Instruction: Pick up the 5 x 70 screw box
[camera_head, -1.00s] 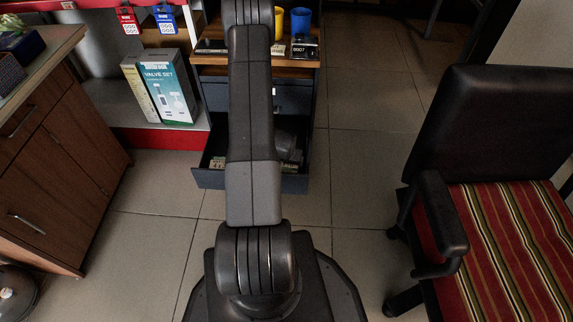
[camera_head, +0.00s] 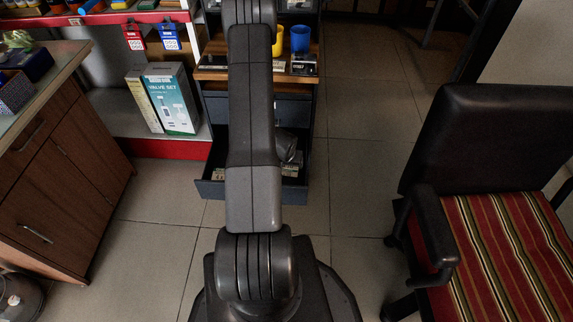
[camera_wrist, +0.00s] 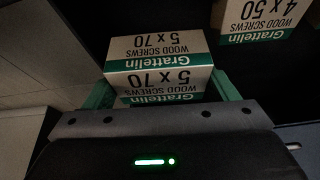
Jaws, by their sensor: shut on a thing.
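The 5 x 70 screw box (camera_wrist: 158,52) is a white and green "Grattelin" wood screws carton, its print upside down in the wrist view. Two of its faces show. My gripper (camera_wrist: 160,92) is shut on it, with a green finger at each side of the near end. The wrist body hides the carton's lowest part. I cannot tell whether the box is clear of what lies under it.
A 4 x 50 screw box (camera_wrist: 262,18) lies at the upper right in the wrist view. Small cartons (camera_head: 290,170) show in the drawer. A valve set box (camera_head: 170,98) stands left of the drawer unit, a wooden cabinet (camera_head: 50,180) further left. A striped chair (camera_head: 500,250) is at right.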

